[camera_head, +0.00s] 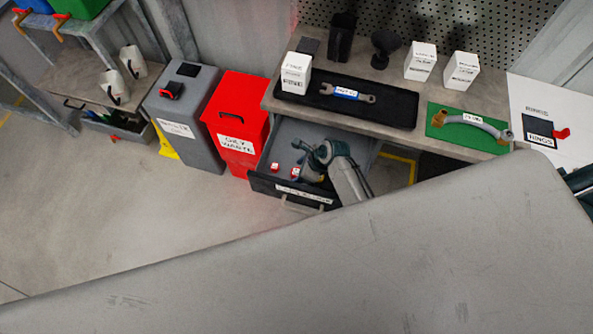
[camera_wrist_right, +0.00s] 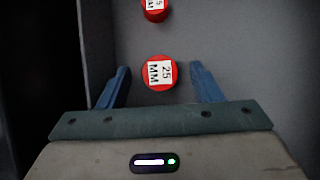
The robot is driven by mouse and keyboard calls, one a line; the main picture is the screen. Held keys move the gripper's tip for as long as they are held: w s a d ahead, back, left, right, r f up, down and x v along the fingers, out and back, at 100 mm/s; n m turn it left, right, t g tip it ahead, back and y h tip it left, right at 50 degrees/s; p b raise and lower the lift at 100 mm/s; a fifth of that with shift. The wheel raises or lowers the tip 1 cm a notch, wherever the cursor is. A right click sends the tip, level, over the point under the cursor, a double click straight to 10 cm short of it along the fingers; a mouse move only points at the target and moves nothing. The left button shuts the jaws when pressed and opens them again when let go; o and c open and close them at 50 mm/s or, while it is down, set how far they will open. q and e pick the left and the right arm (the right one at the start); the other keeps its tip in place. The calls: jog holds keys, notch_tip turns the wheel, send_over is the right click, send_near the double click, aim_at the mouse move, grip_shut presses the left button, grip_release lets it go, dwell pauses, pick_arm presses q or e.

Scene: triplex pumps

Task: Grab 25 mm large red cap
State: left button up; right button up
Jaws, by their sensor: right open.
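A large round red cap (camera_wrist_right: 159,73) with a white "25 MM" label lies on the grey drawer floor in the right wrist view. My right gripper (camera_wrist_right: 160,66) is open, with one blue finger on either side of the cap and gaps at both sides. A second red cap (camera_wrist_right: 155,9) is cut off at the top edge, its label only partly readable. In the head view my right gripper (camera_head: 316,156) reaches into the open drawer (camera_head: 290,135), near two red caps (camera_head: 275,168) (camera_head: 294,173). My left gripper is not in view.
The drawer's dark front (camera_head: 268,187) and side walls border the space around my right gripper. The workbench (camera_head: 395,78) above holds a black tray (camera_head: 392,106) with a wrench, white boxes and a green mat (camera_head: 440,131). A red bin (camera_head: 237,115) stands left.

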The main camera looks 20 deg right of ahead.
jog(key=shift+w+a+f, duration=0.1)
jog(key=shift+f, duration=0.15)
jog(key=c, duration=1)
jog(key=shift+r, duration=0.1)
jog(key=shift+c, duration=0.2)
